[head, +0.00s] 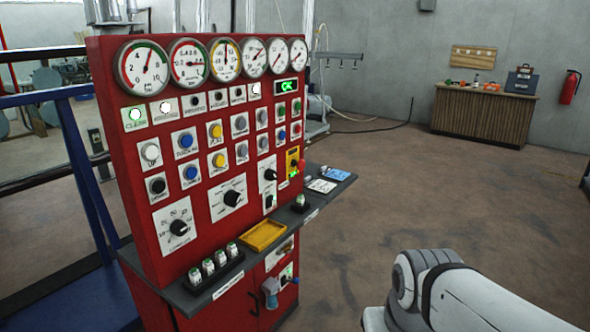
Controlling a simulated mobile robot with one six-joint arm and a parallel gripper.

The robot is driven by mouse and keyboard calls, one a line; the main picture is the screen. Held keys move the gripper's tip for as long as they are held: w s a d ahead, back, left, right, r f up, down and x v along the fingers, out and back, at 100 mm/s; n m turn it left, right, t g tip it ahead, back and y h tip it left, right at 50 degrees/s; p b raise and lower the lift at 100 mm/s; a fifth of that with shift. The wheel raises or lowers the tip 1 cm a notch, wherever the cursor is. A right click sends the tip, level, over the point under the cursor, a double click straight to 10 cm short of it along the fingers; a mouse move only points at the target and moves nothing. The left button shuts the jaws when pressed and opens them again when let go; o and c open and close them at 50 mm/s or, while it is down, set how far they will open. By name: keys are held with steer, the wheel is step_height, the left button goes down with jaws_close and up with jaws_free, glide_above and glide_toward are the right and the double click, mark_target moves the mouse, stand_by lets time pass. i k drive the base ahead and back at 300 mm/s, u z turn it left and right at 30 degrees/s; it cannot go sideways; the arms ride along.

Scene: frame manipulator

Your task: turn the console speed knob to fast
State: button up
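The red console (140,200) stands at the left of the head view, its face turned partly to the right. It has several black knobs on white plates. One large knob (179,227) is at the lower left, with dial marks around it. Another large knob (232,198) is in the middle, also with dial marks. A smaller knob (271,175) is at the right. The labels are too small to read, so I cannot tell which is the speed knob or its setting. My gripper is out of view; only part of my arm shows at the lower right.
A grey shelf (205,292) juts from the console, holding a yellow tray (263,236) and several small jars. Gauges line the top; a green display (287,87) sits below. A blue railing (80,150) is at the left. The floor to the right is clear up to a wooden counter (480,118).

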mark_target(270, 175)
steer(key=i, duration=1.2)
steer(key=u, duration=0.65)
